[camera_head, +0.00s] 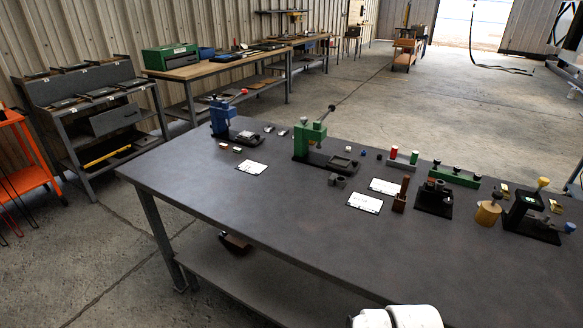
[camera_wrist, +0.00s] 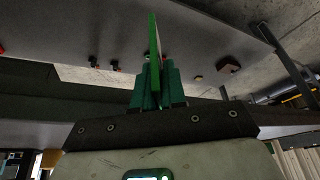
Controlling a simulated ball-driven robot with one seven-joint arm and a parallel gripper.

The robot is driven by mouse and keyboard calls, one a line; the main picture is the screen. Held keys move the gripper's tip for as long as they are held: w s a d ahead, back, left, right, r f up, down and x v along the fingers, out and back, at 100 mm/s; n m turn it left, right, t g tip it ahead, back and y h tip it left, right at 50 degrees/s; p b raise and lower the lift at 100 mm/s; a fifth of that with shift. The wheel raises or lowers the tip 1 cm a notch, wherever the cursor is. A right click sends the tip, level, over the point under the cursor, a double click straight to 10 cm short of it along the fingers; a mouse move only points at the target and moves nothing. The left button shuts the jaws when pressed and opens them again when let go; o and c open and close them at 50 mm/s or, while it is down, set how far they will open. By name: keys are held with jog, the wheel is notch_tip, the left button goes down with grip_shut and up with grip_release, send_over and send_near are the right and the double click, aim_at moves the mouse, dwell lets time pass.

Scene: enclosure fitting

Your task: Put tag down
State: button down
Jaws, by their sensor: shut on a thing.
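In the wrist view my gripper (camera_wrist: 156,82) has green fingers closed together. They are shut on a thin, flat green piece with a pale edge, the tag (camera_wrist: 154,38), which stands out beyond the fingertips and is seen nearly edge-on. Its face cannot be read. The tag and fingers are apart from the grey surface behind them as far as I can see. In the head view the gripper and tag are out of sight; only white parts of my arm show at the bottom edge.
The dark workbench (camera_head: 230,205) carries a blue press (camera_head: 219,118), a green press (camera_head: 309,139), white cards (camera_head: 251,167), a green rack (camera_head: 454,177) and a black fixture (camera_head: 524,218) at right. Its front left is clear. An orange cart (camera_head: 18,150) and grey shelving stand left.

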jog(key=shift+w+d+r, duration=0.25)
jog(key=shift+d+r, duration=0.1)
jog(key=shift+s+f, duration=0.1)
jog(key=shift+s+a+f, duration=0.15)
jog(key=shift+a+f, duration=0.05)
jog(key=s+f, duration=0.4)
jog(key=f, duration=0.1)
jog(key=shift+s+f, duration=0.2)
